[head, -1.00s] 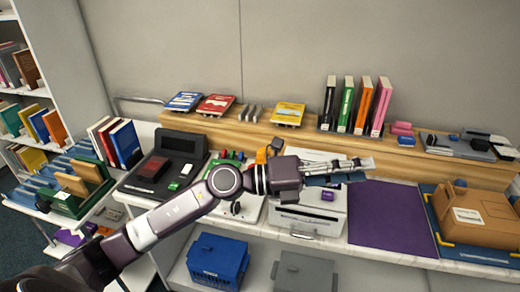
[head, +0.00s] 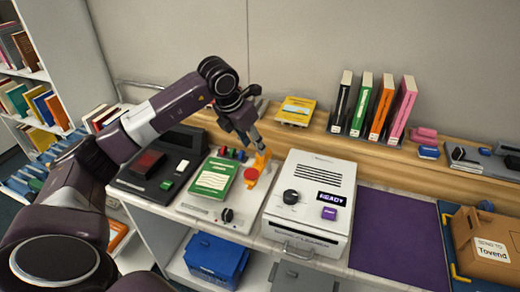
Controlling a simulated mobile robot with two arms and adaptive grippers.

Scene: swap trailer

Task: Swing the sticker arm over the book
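The sticker arm (head: 261,163) is orange, with a round red pad (head: 251,174) at its lower end. It stands at the right side of a white sticker station (head: 205,208). A green book (head: 214,178) with a pale cover panel lies flat on this station, left of the red pad. The pad is beside the book, not over it. My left gripper (head: 257,143) points down at the upper end of the orange arm, at or very near it. Whether its fingers touch or grip it is too small to tell. My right gripper is not in view.
A white machine (head: 308,205) reading READY stands close on the right. A black device (head: 158,165) is on the left. Upright books (head: 370,107) and a yellow book (head: 296,110) sit on the wooden shelf behind. A purple mat (head: 400,235) is bare.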

